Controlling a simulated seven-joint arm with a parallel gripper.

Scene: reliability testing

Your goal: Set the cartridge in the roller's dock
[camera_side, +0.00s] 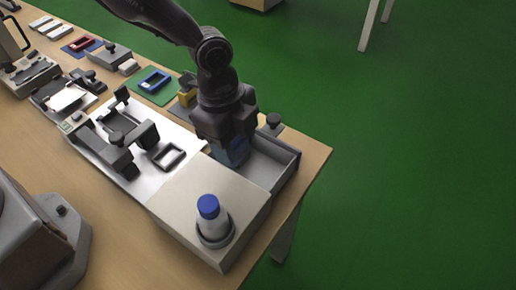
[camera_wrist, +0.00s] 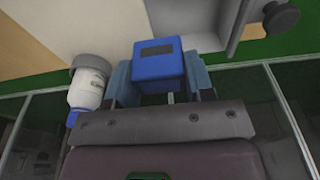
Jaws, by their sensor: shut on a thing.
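In the side view the cartridge (camera_side: 234,154) is partly hidden by the fingers. The dark roller device (camera_side: 118,138) stands on a white plate left of my gripper. A dark rectangular frame (camera_side: 169,156), which looks like the dock, lies on the same plate; it appears empty.
A white bottle with a blue cap (camera_side: 208,208) stands in a grey ring on the pale box (camera_side: 178,203) in front; the bottle (camera_wrist: 88,88) also shows in the wrist view. A drawer knob (camera_side: 273,121) rises behind my gripper. Several devices and trays line the table's far left.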

